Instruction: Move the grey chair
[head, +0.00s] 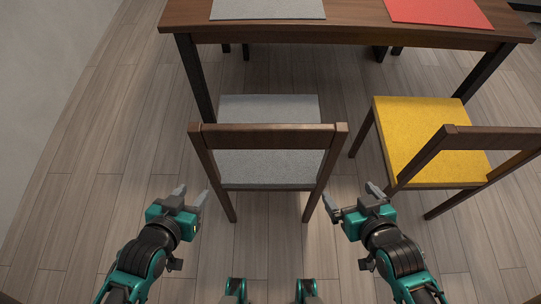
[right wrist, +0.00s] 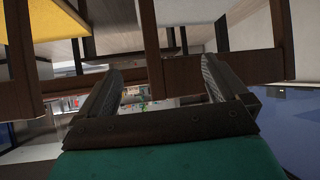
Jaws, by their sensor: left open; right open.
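The grey chair (head: 268,165) stands upright on the floor in front of the table, its wooden backrest toward me and its grey seat beyond. My left gripper (head: 190,193) is open and empty, just left of the chair's near left leg. My right gripper (head: 353,203) is open and empty, to the right of the near right leg. Neither visibly touches the chair in the head view. In the right wrist view my right gripper (right wrist: 160,80) shows its two fingers apart, with brown wooden chair parts beyond; I cannot tell exactly how far off they are.
A yellow chair (head: 425,130) stands close to the right of the grey chair. The wooden table (head: 350,36) is beyond both, with a grey mat (head: 268,9) and a red mat (head: 440,12) on it. A wall (head: 50,70) is at the left. Floor (head: 110,150) is clear left of the chair.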

